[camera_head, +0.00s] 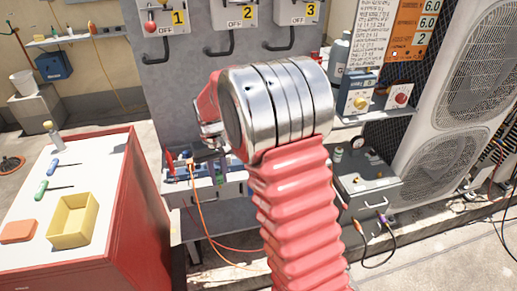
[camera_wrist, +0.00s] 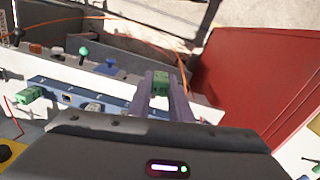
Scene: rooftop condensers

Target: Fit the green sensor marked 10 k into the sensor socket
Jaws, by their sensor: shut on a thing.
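In the wrist view, my gripper (camera_wrist: 161,77) is shut on a small green block (camera_wrist: 160,86), which looks like the green sensor. Its marking cannot be read. Which place is the sensor socket I cannot tell for sure. A second green block (camera_wrist: 33,95) sits at the strip's left end. In the head view, my gripper (camera_head: 212,158) is over the grey-and-blue open unit (camera_head: 232,189), partly hidden by my arm.
A red cabinet (camera_head: 147,215) stands at the left, with a yellow bin (camera_head: 73,221), an orange block (camera_head: 18,231) and screwdrivers on top. An orange cable (camera_head: 203,222) hangs from the unit. A grey case (camera_head: 366,185) and large condensers (camera_head: 452,140) stand right.

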